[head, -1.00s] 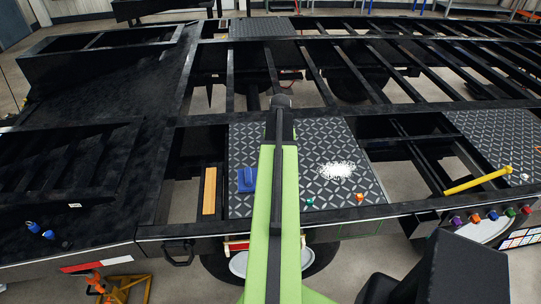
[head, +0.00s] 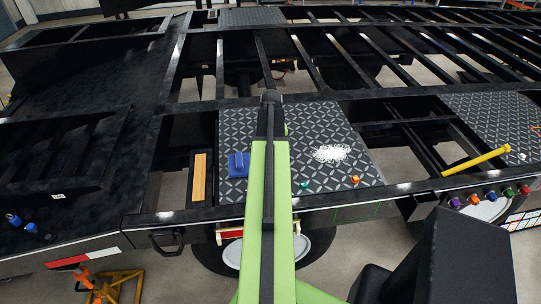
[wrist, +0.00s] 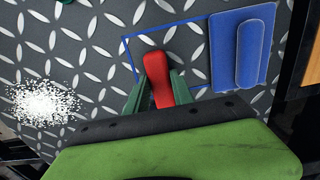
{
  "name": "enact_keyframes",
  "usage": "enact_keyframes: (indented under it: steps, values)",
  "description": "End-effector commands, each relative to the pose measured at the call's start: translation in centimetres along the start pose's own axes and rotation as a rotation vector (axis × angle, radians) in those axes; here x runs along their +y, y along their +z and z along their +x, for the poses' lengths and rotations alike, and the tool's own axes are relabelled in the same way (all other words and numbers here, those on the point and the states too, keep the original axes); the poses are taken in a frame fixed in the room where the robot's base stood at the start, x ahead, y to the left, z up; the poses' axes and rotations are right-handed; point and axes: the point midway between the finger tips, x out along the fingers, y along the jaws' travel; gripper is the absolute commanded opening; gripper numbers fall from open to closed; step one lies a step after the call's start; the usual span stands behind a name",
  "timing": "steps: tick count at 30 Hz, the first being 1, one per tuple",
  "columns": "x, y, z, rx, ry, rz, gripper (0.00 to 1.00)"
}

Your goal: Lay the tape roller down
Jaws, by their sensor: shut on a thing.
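My gripper (wrist: 157,88) has its green fingers shut around a red piece (wrist: 157,72), which looks like the handle of the tape roller. The rest of the roller is hidden below my gripper in the wrist view. The red piece shows over a thin blue rectangle outline (wrist: 126,53) marked on the dark tread plate (wrist: 90,45). I cannot tell whether the roller touches the plate. In the head view my green arm reaches over the plate (head: 320,125) and hides the gripper and roller.
A blue block with a raised grip (wrist: 228,50) lies right of the outline; the head view also shows it (head: 237,164). A white heap of bits (wrist: 42,103) lies to the left. A yellow bar (head: 475,161) lies farther right. Open gaps lie between the black frame beams (head: 345,71).

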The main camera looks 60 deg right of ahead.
Motion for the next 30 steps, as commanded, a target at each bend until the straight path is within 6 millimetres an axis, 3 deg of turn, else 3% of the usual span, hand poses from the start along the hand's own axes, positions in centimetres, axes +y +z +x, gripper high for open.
enact_keyframes:
  steps: [5,6,11,23,30]
  values:
    - [0.0,0.0,0.1,-0.001,0.0,0.001,0.0]
    - [0.0,0.0,0.0,-0.001,0.0,0.001,0.33]
    - [0.0,0.0,0.0,0.0,0.0,0.001,0.54]
    - [0.0,0.0,-0.5,0.0,0.0,0.001,0.54]
    - [0.1,0.0,-4.1,0.0,0.0,0.001,0.54]
